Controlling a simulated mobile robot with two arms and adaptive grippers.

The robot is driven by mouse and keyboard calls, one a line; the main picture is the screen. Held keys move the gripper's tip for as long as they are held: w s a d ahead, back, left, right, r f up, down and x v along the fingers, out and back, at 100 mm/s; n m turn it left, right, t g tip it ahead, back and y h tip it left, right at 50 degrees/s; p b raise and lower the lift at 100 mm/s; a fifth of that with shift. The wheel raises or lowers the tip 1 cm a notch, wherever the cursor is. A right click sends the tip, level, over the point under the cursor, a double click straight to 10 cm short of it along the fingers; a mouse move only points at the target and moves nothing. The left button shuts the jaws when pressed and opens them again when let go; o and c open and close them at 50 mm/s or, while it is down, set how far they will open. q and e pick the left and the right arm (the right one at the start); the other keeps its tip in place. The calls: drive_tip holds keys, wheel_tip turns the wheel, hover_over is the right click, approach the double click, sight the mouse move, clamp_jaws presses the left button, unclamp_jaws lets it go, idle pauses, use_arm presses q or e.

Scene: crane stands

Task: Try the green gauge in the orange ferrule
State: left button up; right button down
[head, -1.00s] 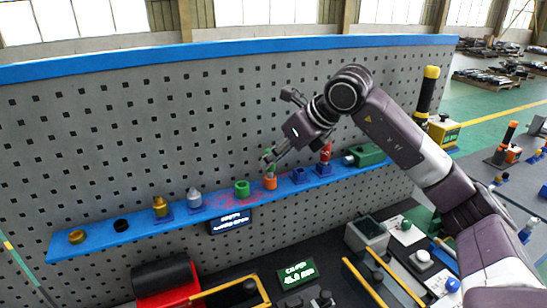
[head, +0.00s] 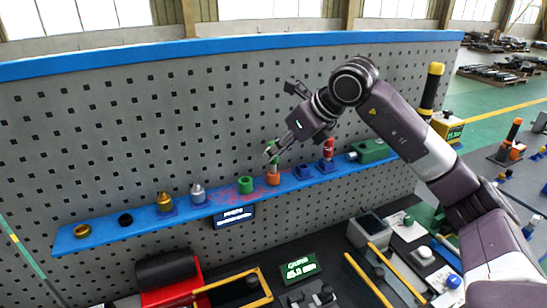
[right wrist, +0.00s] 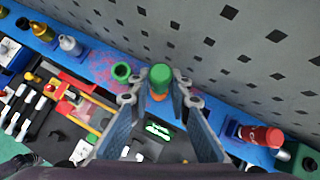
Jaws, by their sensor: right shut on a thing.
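The green gauge (head: 274,146) is held upright by my right gripper (head: 272,155), over the orange ferrule (head: 273,179) on the blue shelf. A greyish lower part of the gauge shows between the fingertips and the ferrule. I cannot tell whether its lower end is inside the ferrule or just above it. In the right wrist view, the gauge's green top (right wrist: 160,76) sits between the fingers, and a sliver of the orange ferrule (right wrist: 158,97) shows below it. My left gripper is not in view.
On the blue shelf (head: 100,234), a green ring (head: 246,184) stands left of the ferrule. A blue holder (head: 303,172) and a red piece (head: 328,149) stand to the right. A grey pegboard (head: 120,140) rises close behind. Silver and gold pieces stand farther left.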

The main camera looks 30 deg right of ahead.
drive_tip(key=shift+r+p, duration=1.95)
drive_tip(key=shift+r, duration=0.75)
